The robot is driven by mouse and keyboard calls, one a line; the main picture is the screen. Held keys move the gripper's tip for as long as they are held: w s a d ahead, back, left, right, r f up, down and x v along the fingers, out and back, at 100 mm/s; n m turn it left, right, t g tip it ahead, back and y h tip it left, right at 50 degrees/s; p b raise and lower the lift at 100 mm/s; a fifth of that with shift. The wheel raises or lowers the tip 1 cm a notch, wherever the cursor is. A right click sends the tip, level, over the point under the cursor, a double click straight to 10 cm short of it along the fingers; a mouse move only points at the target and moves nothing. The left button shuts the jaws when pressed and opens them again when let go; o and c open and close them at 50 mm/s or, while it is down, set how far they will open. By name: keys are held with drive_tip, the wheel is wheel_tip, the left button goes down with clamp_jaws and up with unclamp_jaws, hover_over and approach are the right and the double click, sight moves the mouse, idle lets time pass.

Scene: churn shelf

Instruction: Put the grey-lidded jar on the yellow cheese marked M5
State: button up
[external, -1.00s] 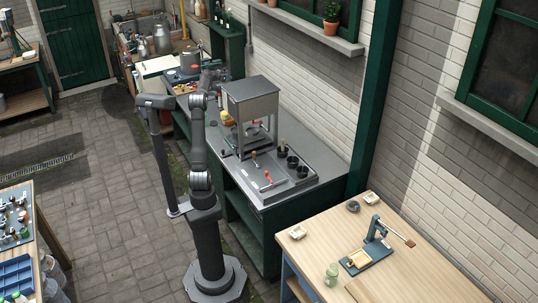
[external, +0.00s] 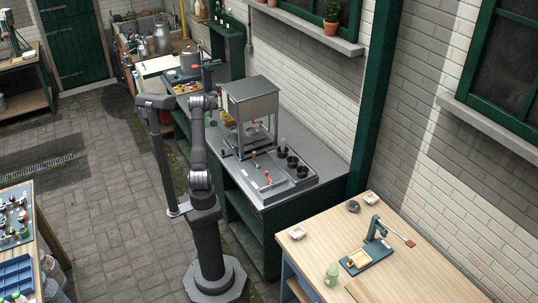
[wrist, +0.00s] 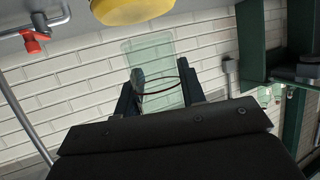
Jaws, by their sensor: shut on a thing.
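My gripper (wrist: 158,88) is shut on a see-through pale green jar (wrist: 150,52) with a thin dark ring around it in the wrist view. I cannot make out a grey lid on it. A round yellow cheese (wrist: 132,10) is at the top edge of the wrist view, partly cut off and apart from the jar. No M5 mark is readable.
The grey box-topped stand (external: 251,103) rises from the bench beside my arm. Several black cups (external: 292,162) and red-handled tools are at the bench's near end. A brick wall lies behind. A red tap-like part (wrist: 33,42) shows at the wrist view's upper left.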

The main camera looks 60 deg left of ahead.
drive_tip(key=shift+f, duration=0.7)
drive_tip(key=shift+f, duration=0.15)
drive_tip(key=o, duration=1.1)
drive_tip(key=shift+c, duration=0.2)
drive_tip(key=shift+r, duration=0.2)
drive_tip(key=v, duration=1.2)
drive_tip(key=shift+f, duration=0.1)
